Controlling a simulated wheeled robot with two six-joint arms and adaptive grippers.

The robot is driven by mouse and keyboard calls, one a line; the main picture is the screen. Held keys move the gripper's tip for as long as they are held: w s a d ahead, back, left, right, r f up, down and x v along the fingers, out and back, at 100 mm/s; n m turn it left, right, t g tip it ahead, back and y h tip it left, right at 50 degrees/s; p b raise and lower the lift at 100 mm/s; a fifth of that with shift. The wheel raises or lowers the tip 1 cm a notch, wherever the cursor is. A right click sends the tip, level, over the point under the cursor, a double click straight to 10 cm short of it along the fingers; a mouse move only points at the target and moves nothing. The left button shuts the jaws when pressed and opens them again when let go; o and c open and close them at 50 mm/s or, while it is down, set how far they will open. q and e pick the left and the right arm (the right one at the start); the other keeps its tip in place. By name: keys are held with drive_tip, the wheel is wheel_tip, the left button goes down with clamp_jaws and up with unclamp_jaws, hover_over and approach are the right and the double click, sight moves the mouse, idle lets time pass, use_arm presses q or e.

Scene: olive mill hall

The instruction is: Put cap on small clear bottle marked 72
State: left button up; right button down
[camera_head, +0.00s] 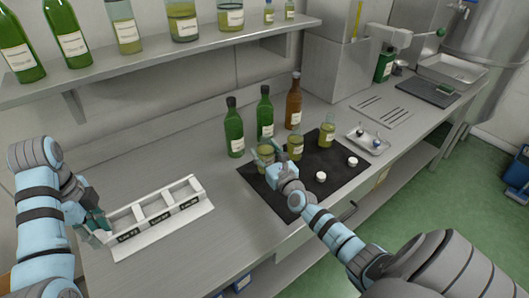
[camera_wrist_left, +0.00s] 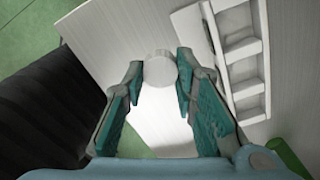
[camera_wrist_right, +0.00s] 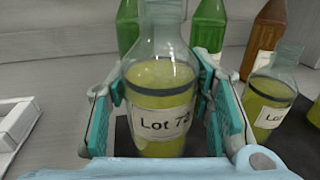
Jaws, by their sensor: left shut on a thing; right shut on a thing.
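The small clear bottle (camera_wrist_right: 160,90) with yellow-green liquid stands between the fingers of my right gripper (camera_wrist_right: 162,95). Its label reads "Lot 7" and a partly hidden digit; its mouth is cut off in the right wrist view. In the head view the bottle (camera_head: 265,154) is on the dark mat, and my right gripper (camera_head: 272,158) is shut on it. A round white cap (camera_wrist_left: 160,70) is between the fingertips of my left gripper (camera_wrist_left: 160,78), which is shut on it. In the head view my left gripper (camera_head: 97,226) is by the rack's left end, and the cap is hidden.
Two more white caps (camera_head: 321,177) and two similar bottles (camera_head: 295,146) are on the dark mat (camera_head: 345,176). Green bottles (camera_head: 234,130) and a brown bottle (camera_head: 294,102) stand behind. A white labelled rack (camera_head: 163,215) lies left. A metal tray (camera_head: 368,143) is right. A shelf (camera_head: 150,54) overhangs the back.

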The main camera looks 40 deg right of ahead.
sight(265, 162)
drive_tip(key=shift+f+b, duration=2)
drive_tip(key=shift+f, duration=0.15)
drive_tip(key=shift+f, duration=0.1)
drive_tip(key=c, duration=0.8)
unclamp_jaws()
